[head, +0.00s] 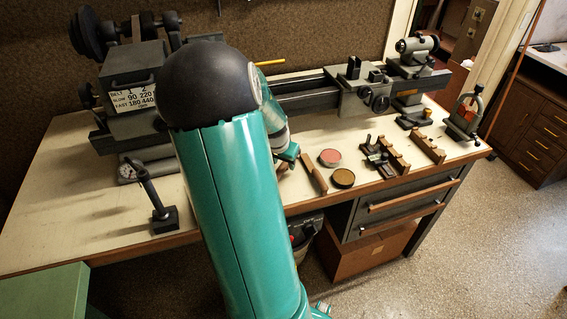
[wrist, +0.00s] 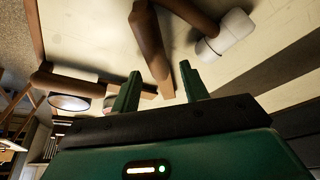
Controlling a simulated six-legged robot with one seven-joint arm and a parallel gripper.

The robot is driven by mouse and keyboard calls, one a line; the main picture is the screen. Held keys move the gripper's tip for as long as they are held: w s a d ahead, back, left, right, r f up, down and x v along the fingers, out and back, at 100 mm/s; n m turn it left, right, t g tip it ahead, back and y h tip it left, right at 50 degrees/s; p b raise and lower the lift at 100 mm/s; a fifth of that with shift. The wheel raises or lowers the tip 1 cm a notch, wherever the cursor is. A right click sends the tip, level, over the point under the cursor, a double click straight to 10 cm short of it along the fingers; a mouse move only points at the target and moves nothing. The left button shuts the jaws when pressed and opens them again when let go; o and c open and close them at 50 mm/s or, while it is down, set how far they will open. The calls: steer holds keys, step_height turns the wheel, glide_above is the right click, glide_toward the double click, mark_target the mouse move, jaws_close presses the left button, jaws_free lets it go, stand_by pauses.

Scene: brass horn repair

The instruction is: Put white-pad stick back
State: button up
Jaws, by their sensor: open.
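In the wrist view, a stick with a brown handle and a thick white pad (wrist: 228,36) lies on the pale bench top (wrist: 95,28) beyond my fingertips. I cannot make it out in the head view, where my arm covers part of the bench. My gripper (wrist: 159,69) is open, with its two green fingers apart. The white pad is up and right of the right finger, apart from it. A brown wooden bar (wrist: 150,42) shows beyond the gap between the fingers. In the head view, my gripper is low over the bench, mostly hidden by my arm.
Near the bench's front edge are a wooden bar (head: 313,173), a pink-topped tin (head: 330,157), a brown-topped tin (head: 343,178) and notched wooden racks (head: 396,155) (head: 428,149). A lathe bed (head: 300,98) runs behind. A dial stand (head: 160,205) is at left.

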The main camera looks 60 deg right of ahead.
steer(key=v, duration=1.1)
steer(key=shift+a, duration=0.1)
steer(key=w+a+r+n+t+y, duration=0.1)
steer(key=w+a+r+n, duration=0.15)
steer(key=a, duration=0.45)
steer(key=w+a+r+n+t, duration=0.1)
steer(key=w+a+n, duration=0.15)
steer(key=a, duration=0.35)
steer(key=w+a+r+n+t+y, duration=0.1)
steer(key=w+a+r+n+t, duration=0.1)
steer(key=w+a, duration=0.35)
steer(key=s+a+r+n, duration=0.1)
steer(key=s+a+n, duration=0.1)
steer(key=a, duration=0.6)
steer(key=s+a+r+n+t+y, duration=0.1)
steer(key=s+a+r+n, duration=0.1)
steer(key=a+n, duration=0.3)
steer(key=s+a+r+n+y, duration=0.1)
steer(key=s+a+n, duration=0.2)
steer(key=a, duration=0.8)
steer(key=shift+a+r+n, duration=0.2)
steer(key=shift+r+n, duration=0.15)
steer(key=shift+n, duration=0.15)
steer(key=shift+s, duration=0.1)
